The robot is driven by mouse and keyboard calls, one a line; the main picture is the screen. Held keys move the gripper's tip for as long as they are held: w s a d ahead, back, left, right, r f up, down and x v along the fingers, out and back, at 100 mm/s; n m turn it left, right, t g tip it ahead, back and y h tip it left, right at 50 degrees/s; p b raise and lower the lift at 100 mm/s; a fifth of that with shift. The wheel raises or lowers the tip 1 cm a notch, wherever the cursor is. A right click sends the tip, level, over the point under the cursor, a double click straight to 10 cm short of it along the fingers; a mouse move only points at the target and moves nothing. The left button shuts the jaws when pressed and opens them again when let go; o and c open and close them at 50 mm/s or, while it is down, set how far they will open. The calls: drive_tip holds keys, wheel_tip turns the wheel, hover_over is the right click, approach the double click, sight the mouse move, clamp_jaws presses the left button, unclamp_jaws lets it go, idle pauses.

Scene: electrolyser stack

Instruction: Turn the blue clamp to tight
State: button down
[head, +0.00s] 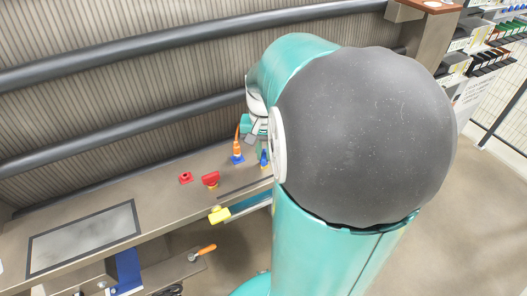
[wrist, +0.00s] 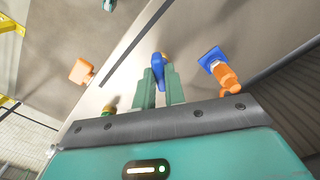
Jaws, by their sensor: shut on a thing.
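The blue clamp (wrist: 158,72) shows in the wrist view between the two green fingers of my gripper (wrist: 160,88). My gripper is shut on it, with one finger on each side. A small yellowish part shows at the clamp's far end. In the head view the blue clamp (head: 263,159) is a small blue piece on the bench, just left of my large dark arm joint. My arm hides much of my gripper there. I cannot read any tight or loose mark on the clamp.
An orange fitting on a blue base (head: 237,151) stands close left of the clamp; it also shows in the wrist view (wrist: 222,72). Dark pipes (head: 120,135) run behind the bench.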

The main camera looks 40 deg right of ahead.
drive_tip(key=m, duration=0.4)
drive_tip(key=shift+w+m, duration=0.1)
drive_tip(key=shift+m, duration=0.2)
drive_tip(key=shift+m, duration=0.4)
drive_tip(key=m, duration=0.3)
drive_tip(key=shift+m, duration=0.4)
drive_tip(key=shift+r+m, duration=0.1)
drive_tip(key=shift+m, duration=0.9)
drive_tip(key=c, duration=1.3)
unclamp_jaws()
